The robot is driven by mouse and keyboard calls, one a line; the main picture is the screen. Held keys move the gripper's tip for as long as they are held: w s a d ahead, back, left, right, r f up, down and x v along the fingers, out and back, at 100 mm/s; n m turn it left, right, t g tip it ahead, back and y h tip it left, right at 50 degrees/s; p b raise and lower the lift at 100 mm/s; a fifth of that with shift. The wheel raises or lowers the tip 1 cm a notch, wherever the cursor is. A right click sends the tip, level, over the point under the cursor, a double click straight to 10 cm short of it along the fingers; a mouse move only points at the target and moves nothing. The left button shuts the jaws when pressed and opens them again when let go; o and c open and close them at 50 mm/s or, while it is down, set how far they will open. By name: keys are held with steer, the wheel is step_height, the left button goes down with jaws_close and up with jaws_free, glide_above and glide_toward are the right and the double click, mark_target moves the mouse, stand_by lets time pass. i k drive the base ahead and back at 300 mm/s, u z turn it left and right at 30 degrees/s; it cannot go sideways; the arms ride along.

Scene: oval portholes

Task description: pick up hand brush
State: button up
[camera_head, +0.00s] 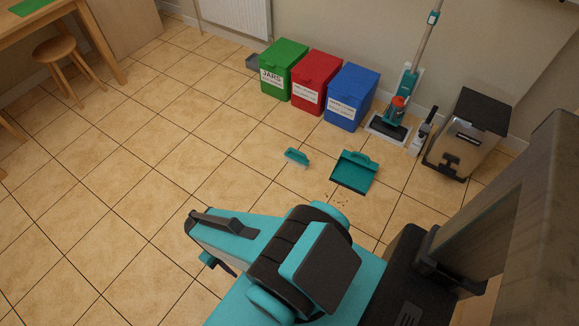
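The hand brush (297,157) is small and teal. It lies on the tiled floor in the middle of the head view, left of a teal dustpan (354,172) and apart from it. My teal and black arm crosses the bottom of the view, nearer to the camera than the brush. Nothing touches the brush.
Green (283,69), red (315,81) and blue (351,96) bins stand along the wall. A floor cleaner (397,110) and a metal pedal bin (468,133) stand to their right. Crumbs (341,198) lie below the dustpan. A stool (60,52) is upper left; the left floor is mostly clear.

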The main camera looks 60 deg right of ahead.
mark_target(295, 157)
steer(key=z, duration=0.15)
steer(key=i, duration=0.95)
steer(key=u, duration=0.05)
